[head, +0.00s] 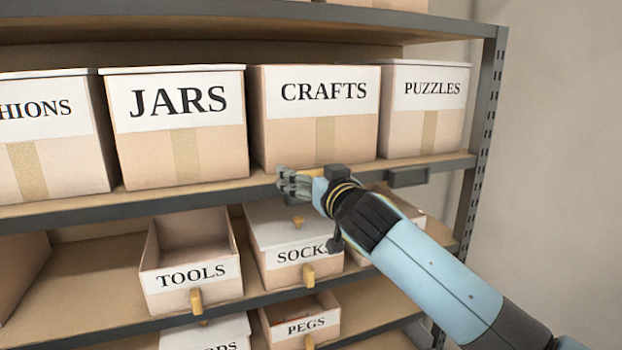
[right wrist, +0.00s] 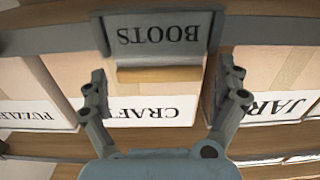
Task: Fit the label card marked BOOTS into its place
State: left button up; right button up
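The BOOTS card (right wrist: 158,34) shows upside down in the right wrist view. It lies within a grey holder (right wrist: 214,32) on the front edge of a shelf. A tan tab (right wrist: 158,74) stands out along the card's upper side. My right gripper (head: 292,185) is at the shelf edge below the CRAFTS box. In the right wrist view my right gripper (right wrist: 163,85) is open, its fingers wide apart to either side of the tab, with visible gaps. In the head view the hand and arm hide the card. My left gripper is out of view.
Boxes marked JARS (head: 180,155), CRAFTS (head: 290,140) and PUZZLES (head: 400,135) stand on the shelf (head: 230,189). Another grey holder (head: 408,177) is on its edge at right. Bins marked TOOLS (head: 165,260), SOCKS (head: 265,265) and PEGS (head: 328,311) are below.

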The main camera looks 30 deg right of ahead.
jog(key=shift+w, duration=0.1)
jog(key=c, duration=0.6)
jog(key=shift+r, duration=0.15)
